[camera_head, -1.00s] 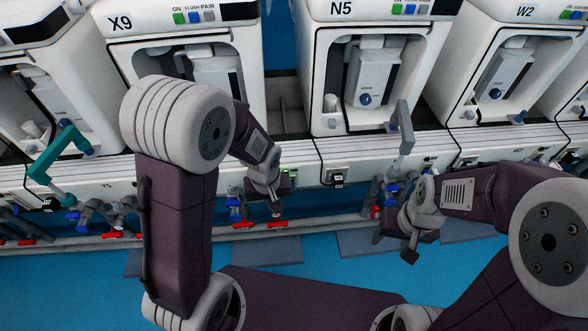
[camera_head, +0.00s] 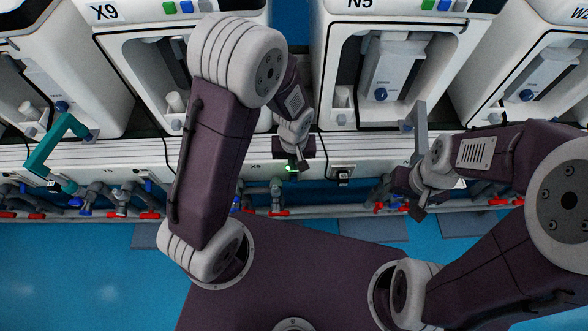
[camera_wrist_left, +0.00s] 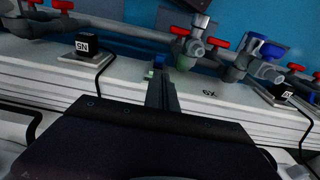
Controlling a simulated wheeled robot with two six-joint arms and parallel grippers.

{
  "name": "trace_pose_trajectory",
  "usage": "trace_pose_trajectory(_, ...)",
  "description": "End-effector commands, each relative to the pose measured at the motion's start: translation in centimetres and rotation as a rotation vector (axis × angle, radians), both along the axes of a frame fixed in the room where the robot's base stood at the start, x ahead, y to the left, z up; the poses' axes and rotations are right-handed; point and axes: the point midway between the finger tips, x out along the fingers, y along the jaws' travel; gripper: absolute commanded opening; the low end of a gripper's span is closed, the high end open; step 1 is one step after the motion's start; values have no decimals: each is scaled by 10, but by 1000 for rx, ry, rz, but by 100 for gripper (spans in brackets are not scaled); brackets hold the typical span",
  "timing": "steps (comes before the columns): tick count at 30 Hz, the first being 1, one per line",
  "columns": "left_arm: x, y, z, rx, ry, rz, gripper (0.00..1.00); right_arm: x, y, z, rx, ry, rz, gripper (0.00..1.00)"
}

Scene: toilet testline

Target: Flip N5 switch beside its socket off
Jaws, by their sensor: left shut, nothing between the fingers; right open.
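The N5 plug and socket (camera_head: 342,176) sit on the white front rail below the N5 machine. They also show in the left wrist view (camera_wrist_left: 88,45), where the label is upside down. A small switch with a green glow (camera_head: 291,169) is on the rail left of that socket. It shows in the wrist view (camera_wrist_left: 150,73) beside my fingertips. My left gripper (camera_head: 302,165) is shut and empty, right at this switch; I cannot tell whether it touches, and it partly hides the switch. My right gripper (camera_head: 412,198) is open and empty before the rail, further right.
Pipes with red and blue valve handles (camera_head: 118,207) run below the rail. A teal handle (camera_head: 55,145) and a grey handle (camera_head: 417,118) stick out from the rail. Another plugged socket (camera_wrist_left: 282,93) is at the wrist view's right. Blue floor in front is open.

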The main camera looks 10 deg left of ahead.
Motion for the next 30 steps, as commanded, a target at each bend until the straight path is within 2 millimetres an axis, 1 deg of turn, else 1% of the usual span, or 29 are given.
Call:
trace_pose_trajectory(1,0,1,-12,1,3,0,0,0,0,-8,0,0,0,56)
trace_pose_trajectory(6,2,1,-48,1,3,1,0,0,0,-26,0,0,0,56)
trace_pose_trajectory(9,4,2,-67,1,1,0,0,0,0,-35,0,0,0,56)
trace_pose_trajectory(12,6,2,-81,1,1,0,0,0,0,-42,0,0,0,56)
trace_pose_trajectory(15,6,2,-89,0,1,1,0,0,0,-46,0,0,0,56)
trace_pose_trajectory(18,7,2,-93,0,0,1,0,0,0,-47,0,0,0,56)
trace_pose_trajectory(27,7,2,-92,0,0,1,0,0,0,-46,0,0,0,56)
trace_pose_trajectory(30,8,2,-94,0,-4,0,0,0,0,-49,0,0,0,56)
